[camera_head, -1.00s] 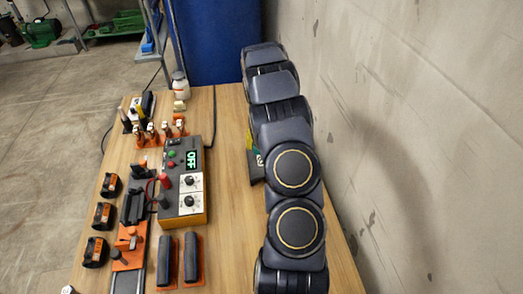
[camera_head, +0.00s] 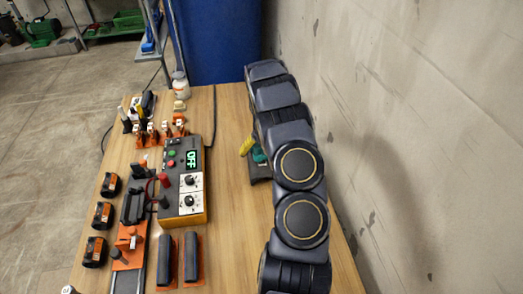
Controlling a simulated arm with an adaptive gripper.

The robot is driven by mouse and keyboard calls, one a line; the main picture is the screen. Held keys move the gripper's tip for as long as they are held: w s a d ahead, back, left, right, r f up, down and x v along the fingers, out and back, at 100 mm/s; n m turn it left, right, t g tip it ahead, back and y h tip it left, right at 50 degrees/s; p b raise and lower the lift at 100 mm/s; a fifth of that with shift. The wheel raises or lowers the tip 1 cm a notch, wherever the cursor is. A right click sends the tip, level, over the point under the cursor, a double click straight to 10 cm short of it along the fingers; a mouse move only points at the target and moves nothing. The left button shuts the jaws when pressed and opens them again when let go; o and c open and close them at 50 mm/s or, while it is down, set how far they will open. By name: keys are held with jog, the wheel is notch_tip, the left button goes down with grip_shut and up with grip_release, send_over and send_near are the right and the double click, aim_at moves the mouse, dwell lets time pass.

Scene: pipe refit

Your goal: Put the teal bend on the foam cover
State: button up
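A small teal piece (camera_head: 258,154), which looks like the teal bend, shows at the left edge of my arm, beside the wall side of the table. My arm hides part of it. A dark block or pad (camera_head: 257,174) shows just below it; I cannot tell whether this is the foam cover or whether the teal piece touches it. A yellow piece (camera_head: 246,146) is close to the left of the teal piece. My gripper is not visible; my arm links run along the right of the table.
A control box (camera_head: 182,180) with a green "OFF" display stands mid-table. Orange and black fixtures (camera_head: 129,250) and black rings (camera_head: 102,215) are to its left. A white bottle (camera_head: 180,85) stands at the back. Bare wood (camera_head: 232,215) lies between box and arm; a concrete wall is at right.

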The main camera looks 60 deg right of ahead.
notch_tip(320, 180, up, 12)
jog(key=shift+w+a+r, duration=0.1)
jog(key=shift+r, duration=0.1)
dwell(0.4)
